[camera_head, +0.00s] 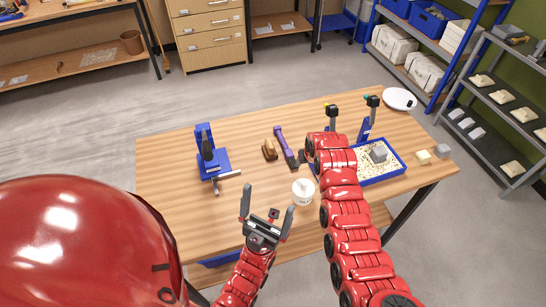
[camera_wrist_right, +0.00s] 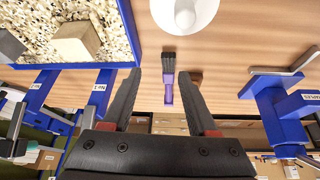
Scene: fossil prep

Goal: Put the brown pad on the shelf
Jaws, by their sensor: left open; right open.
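The brown pad (camera_head: 269,150) lies on the wooden table, just left of a purple-handled brush (camera_head: 283,145). In the right wrist view a small part of what looks like the pad (camera_wrist_right: 195,76) shows beside the brush, partly behind a finger. My right gripper (camera_wrist_right: 160,74) is open and empty, with the brush seen between its fingers; in the head view its jaws are mostly hidden by my right arm. My left gripper (camera_head: 266,208) is open and empty near the table's front edge. A grey shelf rack (camera_head: 475,95) stands at the right, beyond the table.
A white jar (camera_head: 303,192) stands near the front middle of the table (camera_head: 165,165). A blue stand with a clamp (camera_head: 213,160) is at left. A blue gravel tray (camera_head: 396,167) with a grey block is at right. Blue shelving (camera_head: 445,60) stands behind.

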